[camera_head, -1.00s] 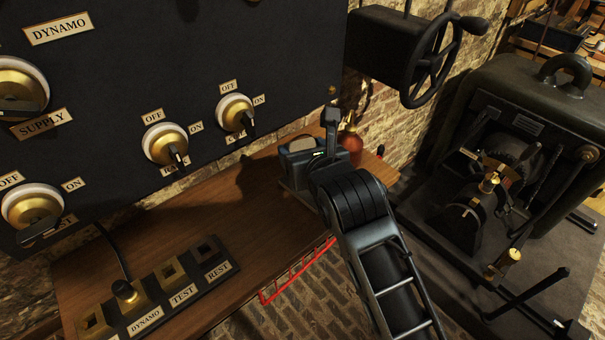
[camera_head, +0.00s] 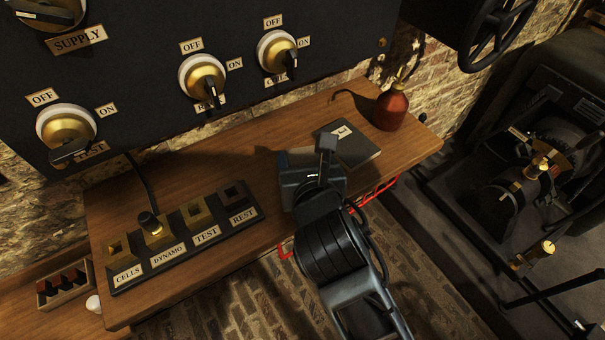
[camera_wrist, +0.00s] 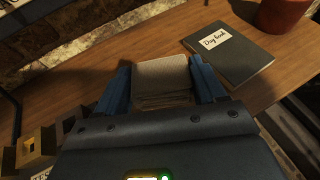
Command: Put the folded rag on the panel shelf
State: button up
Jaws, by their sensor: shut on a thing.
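The folded rag (camera_wrist: 162,78) is a beige, layered square in the wrist view. My gripper (camera_wrist: 163,86) is shut on it, with a blue finger pressed to each side. In the head view my gripper (camera_head: 308,168) is over the front part of the wooden panel shelf (camera_head: 232,168), and its body hides the rag. The shelf also shows in the wrist view (camera_wrist: 112,62), behind and around the rag. I cannot tell whether the rag's underside touches the wood.
A dark day book (camera_head: 345,142) lies right of my gripper, with a red-brown bottle (camera_head: 390,108) beyond it. A block of labelled sockets (camera_head: 185,236) stands to the left. The switch panel (camera_head: 145,60) rises behind. Bare wood lies between sockets and gripper.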

jog(key=shift+s+a+f, duration=0.15)
jog(key=shift+s+f, duration=0.05)
jog(key=shift+f, duration=1.95)
jog(key=shift+f, duration=0.15)
jog(key=o, duration=1)
jog(key=shift+r, duration=0.2)
jog(key=v, duration=1.2)
